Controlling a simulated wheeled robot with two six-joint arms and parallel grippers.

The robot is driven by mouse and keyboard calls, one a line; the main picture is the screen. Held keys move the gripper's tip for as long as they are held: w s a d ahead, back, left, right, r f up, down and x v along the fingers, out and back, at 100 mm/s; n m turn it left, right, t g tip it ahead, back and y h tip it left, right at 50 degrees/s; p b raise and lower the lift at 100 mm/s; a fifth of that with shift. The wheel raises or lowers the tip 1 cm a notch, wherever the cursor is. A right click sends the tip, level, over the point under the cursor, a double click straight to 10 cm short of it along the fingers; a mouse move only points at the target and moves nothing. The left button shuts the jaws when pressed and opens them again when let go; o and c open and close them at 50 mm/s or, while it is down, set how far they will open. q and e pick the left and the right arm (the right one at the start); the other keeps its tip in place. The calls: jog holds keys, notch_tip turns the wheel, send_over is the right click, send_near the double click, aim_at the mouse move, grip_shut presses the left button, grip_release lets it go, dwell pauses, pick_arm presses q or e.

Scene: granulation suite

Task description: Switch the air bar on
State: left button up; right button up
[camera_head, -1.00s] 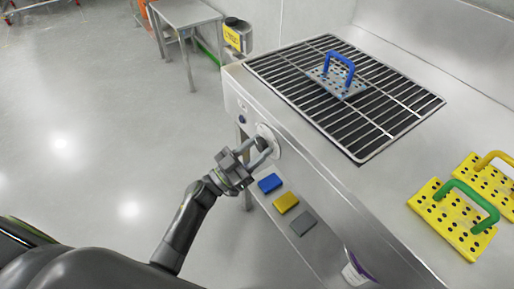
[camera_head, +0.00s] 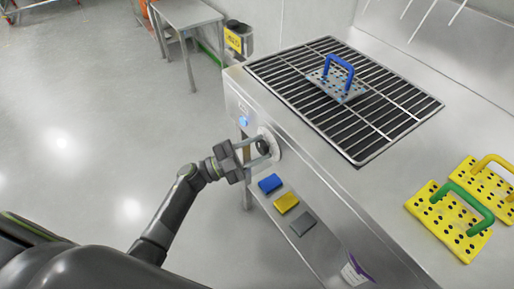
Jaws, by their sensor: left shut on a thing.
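A dark round knob (camera_head: 263,147) sits on a pale round plate (camera_head: 274,153) on the front face of the steel bench. My left gripper (camera_head: 260,149) reaches it from the left, with its two fingers on either side of the knob, shut on it. A small round lamp (camera_head: 243,122) on the same face glows bright blue. Several thin white streaks (camera_head: 423,20) slant down at the back wall, top right. The bar itself cannot be made out. My right gripper is out of view.
A black grate (camera_head: 400,111) is set in the bench top (camera_head: 370,205), with a blue-handled perforated plate (camera_head: 337,83) on it. Yellow perforated plates (camera_head: 439,222) lie at right. Blue, yellow and grey pads (camera_head: 286,203) lie below the knob. Open floor is at left.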

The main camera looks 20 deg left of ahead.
pick_arm(q)
jog(key=shift+r+m+g, duration=0.1)
jog(key=shift+m+g, duration=0.3)
jog(key=shift+m, duration=0.8)
jog(key=m+g+p, duration=0.1)
jog(key=m, duration=0.2)
jog(key=m+g+y, duration=0.1)
jog(key=m, duration=0.2)
jog(key=shift+a+r+m+p, duration=0.1)
jog(key=shift+m+p, duration=0.2)
jog(key=shift+p, duration=0.1)
jog(key=shift+m+g+y, duration=0.3)
jog(key=shift+m, duration=0.3)
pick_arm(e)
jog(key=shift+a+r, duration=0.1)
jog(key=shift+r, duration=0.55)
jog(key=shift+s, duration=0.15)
pick_arm(q)
jog(key=o, duration=1)
jog(key=shift+c, duration=0.2)
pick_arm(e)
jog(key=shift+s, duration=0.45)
